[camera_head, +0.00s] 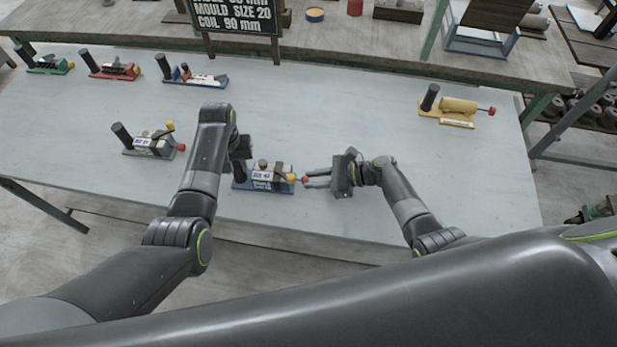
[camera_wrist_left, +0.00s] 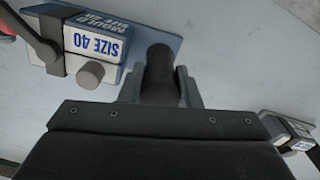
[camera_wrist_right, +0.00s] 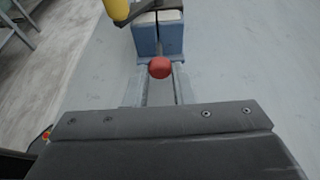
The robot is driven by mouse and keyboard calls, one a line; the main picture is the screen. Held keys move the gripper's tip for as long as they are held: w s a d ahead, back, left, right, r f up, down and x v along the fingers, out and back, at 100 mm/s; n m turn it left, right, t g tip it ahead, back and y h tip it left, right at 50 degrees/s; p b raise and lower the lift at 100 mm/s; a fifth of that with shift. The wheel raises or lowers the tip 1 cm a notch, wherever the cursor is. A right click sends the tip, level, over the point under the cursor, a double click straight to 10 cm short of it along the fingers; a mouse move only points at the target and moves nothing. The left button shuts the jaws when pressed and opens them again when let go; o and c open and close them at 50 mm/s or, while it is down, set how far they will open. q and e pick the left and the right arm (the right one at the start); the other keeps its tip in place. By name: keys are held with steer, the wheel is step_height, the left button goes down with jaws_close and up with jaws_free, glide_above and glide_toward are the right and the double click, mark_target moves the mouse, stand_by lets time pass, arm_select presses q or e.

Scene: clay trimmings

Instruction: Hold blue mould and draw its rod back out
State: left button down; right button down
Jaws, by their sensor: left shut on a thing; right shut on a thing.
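The blue mould (camera_head: 262,187) stands on the near middle of the table. Its label reads SIZE 40 in the left wrist view (camera_wrist_left: 95,45). My left gripper (camera_head: 240,168) is shut on the mould's upright black post, which shows between the fingers in the left wrist view (camera_wrist_left: 160,75). My right gripper (camera_head: 307,180) is shut on the red knob (camera_wrist_right: 159,68) at the rod's end. The knob sits close to the blue end of the mould (camera_wrist_right: 146,42). The rod's shaft is not clearly visible. A yellow-topped lever (camera_wrist_right: 117,8) is beside that end.
A grey mould (camera_head: 150,143) stands to the left, with green (camera_head: 48,66), red (camera_head: 112,70) and another blue mould (camera_head: 195,80) behind. A yellow mould (camera_head: 458,106) is at the right. A black sign (camera_head: 235,14) stands at the back. The table right of my right gripper is clear.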

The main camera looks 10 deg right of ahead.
arm_select(q)
steer(key=shift+a+f, duration=0.15)
steer(key=shift+a, duration=0.1)
arm_select(e)
steer(key=shift+d+f, duration=0.1)
steer(key=shift+d, duration=0.1)
steer(key=c, duration=1.2)
jaws_free()
steer(key=v, duration=1.2)
steer(key=shift+s, duration=0.1)
steer(key=shift+a, duration=0.1)
arm_select(q)
steer(key=c, duration=1)
jaws_free()
steer(key=shift+d, duration=0.1)
